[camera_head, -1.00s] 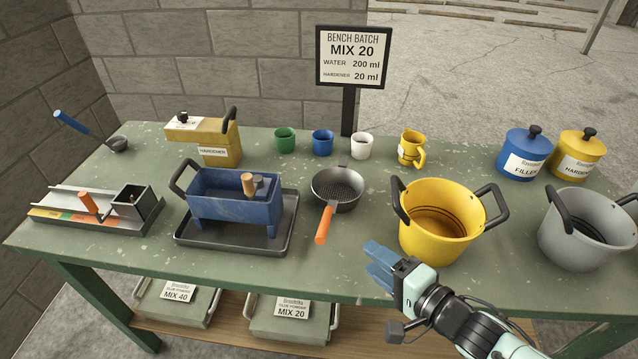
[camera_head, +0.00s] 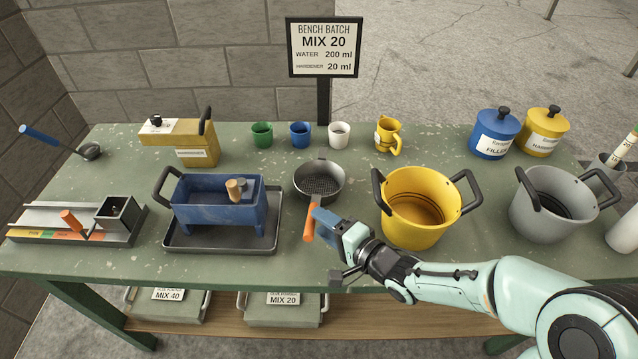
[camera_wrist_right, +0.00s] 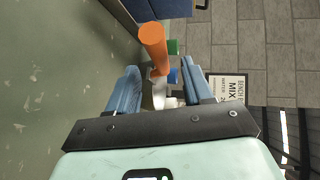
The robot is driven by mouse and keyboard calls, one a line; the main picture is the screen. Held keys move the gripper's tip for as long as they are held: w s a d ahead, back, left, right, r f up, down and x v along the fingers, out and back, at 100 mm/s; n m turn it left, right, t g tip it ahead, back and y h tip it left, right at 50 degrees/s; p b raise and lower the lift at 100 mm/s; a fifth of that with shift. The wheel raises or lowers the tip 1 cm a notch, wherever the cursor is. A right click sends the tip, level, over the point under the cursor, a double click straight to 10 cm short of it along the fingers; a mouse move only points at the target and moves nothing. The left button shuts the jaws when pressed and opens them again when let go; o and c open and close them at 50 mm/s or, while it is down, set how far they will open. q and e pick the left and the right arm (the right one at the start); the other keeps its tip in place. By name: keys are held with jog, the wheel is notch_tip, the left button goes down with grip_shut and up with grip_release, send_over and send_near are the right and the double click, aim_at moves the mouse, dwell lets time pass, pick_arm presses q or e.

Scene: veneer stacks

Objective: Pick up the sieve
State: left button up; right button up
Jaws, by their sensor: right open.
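The sieve (camera_head: 319,182) is a dark round mesh pan with an orange handle (camera_head: 310,222), resting on the green bench between the blue tub and the yellow pot. Its handle points toward the bench's front edge. My right gripper (camera_head: 322,222) is at the handle, its blue fingers open. In the right wrist view the orange handle (camera_wrist_right: 153,48) shows just beyond the gap between the open fingers (camera_wrist_right: 160,88); I cannot tell whether they touch it. The sieve's pan is mostly hidden there. My left gripper is not in view.
A blue tub (camera_head: 220,212) on a dark tray (camera_head: 180,243) stands left of the sieve. The yellow pot (camera_head: 420,222) stands close to its right, near my right arm. Green, blue and white cups (camera_head: 339,135) stand behind. The sign (camera_head: 324,48) rises at the back.

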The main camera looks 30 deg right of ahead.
jog(key=x, duration=0.6)
jog(key=shift+w+d, duration=0.1)
jog(key=shift+w, duration=0.15)
grip_shut()
